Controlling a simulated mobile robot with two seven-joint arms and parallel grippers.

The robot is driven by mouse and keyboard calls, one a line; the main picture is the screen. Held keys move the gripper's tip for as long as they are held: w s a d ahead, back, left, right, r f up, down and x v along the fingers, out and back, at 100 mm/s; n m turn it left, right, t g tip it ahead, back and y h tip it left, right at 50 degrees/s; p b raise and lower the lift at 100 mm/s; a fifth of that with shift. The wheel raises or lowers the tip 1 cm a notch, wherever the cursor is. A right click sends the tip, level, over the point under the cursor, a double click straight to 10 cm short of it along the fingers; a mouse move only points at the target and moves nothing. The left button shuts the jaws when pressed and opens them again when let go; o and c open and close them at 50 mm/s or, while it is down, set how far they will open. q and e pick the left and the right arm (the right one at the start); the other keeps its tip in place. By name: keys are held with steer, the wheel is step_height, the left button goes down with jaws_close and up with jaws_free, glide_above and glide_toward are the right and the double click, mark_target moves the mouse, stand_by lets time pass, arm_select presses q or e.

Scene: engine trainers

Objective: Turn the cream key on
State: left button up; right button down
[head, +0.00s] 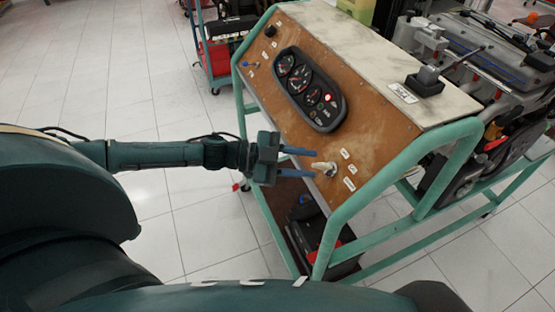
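The cream key (325,168) sits in the lower part of the brown sloped panel (375,125) of the engine trainer, with small white labels beside it. My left gripper (314,163) comes in from the left with its two blue fingers apart, one above the other. The fingertips are close to the key's left end; I cannot tell whether they touch it. A black gauge cluster (308,88) on the panel shows a lit red light. My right gripper is not in view.
A green tube frame (350,205) edges the panel. A black battery-like box (325,245) stands on the shelf below. An engine (490,60) is at the right. Another cart (215,50) stands behind. White tiled floor is free at the left.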

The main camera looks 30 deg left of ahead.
arm_select(q)
steer(key=v, duration=0.7)
steer(key=shift+b, duration=0.45)
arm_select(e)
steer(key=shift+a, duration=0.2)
arm_select(q)
steer(key=shift+s, duration=0.1)
